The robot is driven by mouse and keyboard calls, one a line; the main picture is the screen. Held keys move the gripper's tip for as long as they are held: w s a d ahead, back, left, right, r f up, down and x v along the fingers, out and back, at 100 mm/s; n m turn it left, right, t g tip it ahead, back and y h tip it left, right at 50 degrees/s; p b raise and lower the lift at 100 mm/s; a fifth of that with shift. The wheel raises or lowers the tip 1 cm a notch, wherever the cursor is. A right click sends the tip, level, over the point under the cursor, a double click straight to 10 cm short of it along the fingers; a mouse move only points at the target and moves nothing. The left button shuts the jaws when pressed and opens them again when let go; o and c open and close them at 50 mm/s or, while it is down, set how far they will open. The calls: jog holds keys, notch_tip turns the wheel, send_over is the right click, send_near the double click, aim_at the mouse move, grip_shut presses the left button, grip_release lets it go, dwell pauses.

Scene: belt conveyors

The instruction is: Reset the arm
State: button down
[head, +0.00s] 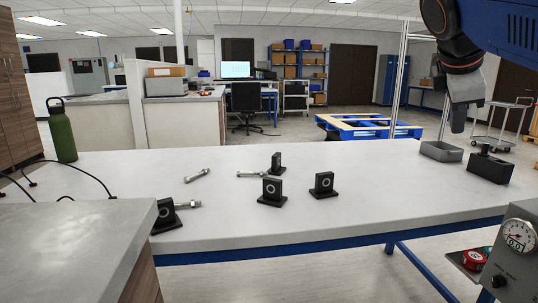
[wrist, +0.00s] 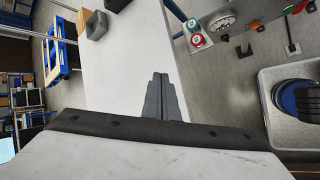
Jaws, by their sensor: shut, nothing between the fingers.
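My gripper (head: 458,127) hangs at the upper right in the head view, above the right part of the white table (head: 350,220). Its fingers point down, near the grey tray (head: 441,151). In the wrist view the two fingers (wrist: 160,77) lie together, shut and empty. The dark wrist of my arm (head: 464,82) shows above the gripper, and the upper arm runs out of the frame at the top right.
Several black ring blocks (head: 272,191) and bolts (head: 197,175) lie on the table's middle and left. A black box (head: 490,167) stands right of the tray. A green bottle (head: 61,130) stands far left. A gauge panel (head: 515,245) is at front right.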

jog(key=s+a+f+m+y, duration=0.2)
jog(key=s+a+f+m, duration=0.2)
jog(key=f, duration=0.8)
jog(key=s+a+f+m+y, duration=0.2)
jog(key=s+a+f+m, duration=0.2)
jog(key=f, duration=0.9)
jog(key=s+a+f+m+y, duration=0.2)
jog(key=s+a+f+m, duration=0.2)
jog(key=f, duration=0.8)
jog(key=shift+s+a+f+m, duration=0.35)
jog(key=shift+s+a, duration=0.1)
jog(key=shift+a, duration=0.35)
